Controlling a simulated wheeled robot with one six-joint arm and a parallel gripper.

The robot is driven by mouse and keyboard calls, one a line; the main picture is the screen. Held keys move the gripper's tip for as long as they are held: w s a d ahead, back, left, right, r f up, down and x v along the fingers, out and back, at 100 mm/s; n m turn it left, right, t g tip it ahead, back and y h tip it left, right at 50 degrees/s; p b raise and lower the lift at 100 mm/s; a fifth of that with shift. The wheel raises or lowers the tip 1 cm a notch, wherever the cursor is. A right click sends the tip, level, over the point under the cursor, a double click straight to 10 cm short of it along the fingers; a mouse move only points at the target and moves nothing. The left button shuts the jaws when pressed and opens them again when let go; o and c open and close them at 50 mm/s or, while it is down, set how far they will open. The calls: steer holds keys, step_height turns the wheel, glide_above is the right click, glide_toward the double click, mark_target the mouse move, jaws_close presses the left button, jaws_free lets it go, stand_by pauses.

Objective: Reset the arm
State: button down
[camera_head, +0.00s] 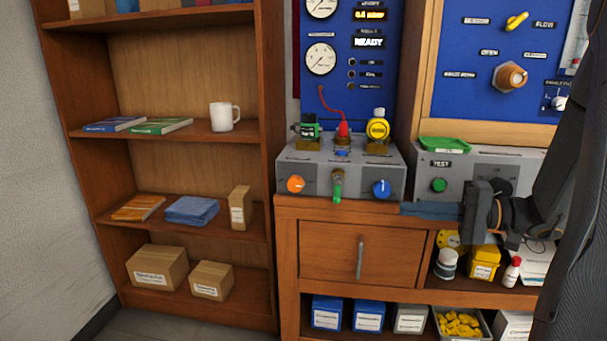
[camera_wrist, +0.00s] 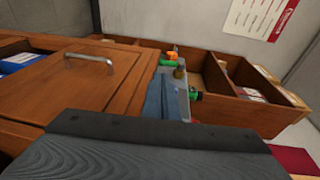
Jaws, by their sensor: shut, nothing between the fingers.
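My gripper (camera_head: 410,209) is at the right of the head view, in front of the bench, pointing left. Its blue-grey fingers are shut and hold nothing. They are near the right front corner of the grey regulator box (camera_head: 300,176), just above the level of the drawer (camera_head: 335,252); I cannot tell the exact gap. The dark arm (camera_head: 575,190) comes in from the right edge. In the wrist view the shut fingers (camera_wrist: 164,82) show at the centre, with the wooden drawer front and its handle (camera_wrist: 90,58) to the left.
The regulator box carries an orange knob (camera_head: 296,184), a green lever (camera_head: 337,187) and a blue knob (camera_head: 382,188). A second grey box (camera_head: 455,170) stands behind my gripper. White and yellow bottles (camera_head: 484,262) sit on the shelf below. A bookcase (camera_head: 265,150) stands at left.

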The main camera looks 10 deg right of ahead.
steer(key=s+a+f+n+g+h+p, duration=0.25)
steer(key=s+a+g+h+p, duration=0.25)
steer(key=s+a+g, duration=0.55)
steer(key=s+a+r+n+t+h+p, duration=0.1)
steer(key=s+a+n+t+h+p, duration=0.1)
steer(key=s+h+p, duration=0.4)
steer(key=s+a+n+h, duration=0.1)
steer(key=s+h, duration=0.1)
steer(key=h, duration=0.2)
steer(key=shift+s+a+t, duration=0.15)
steer(key=shift+a+t, duration=0.1)
steer(key=shift+t, duration=0.1)
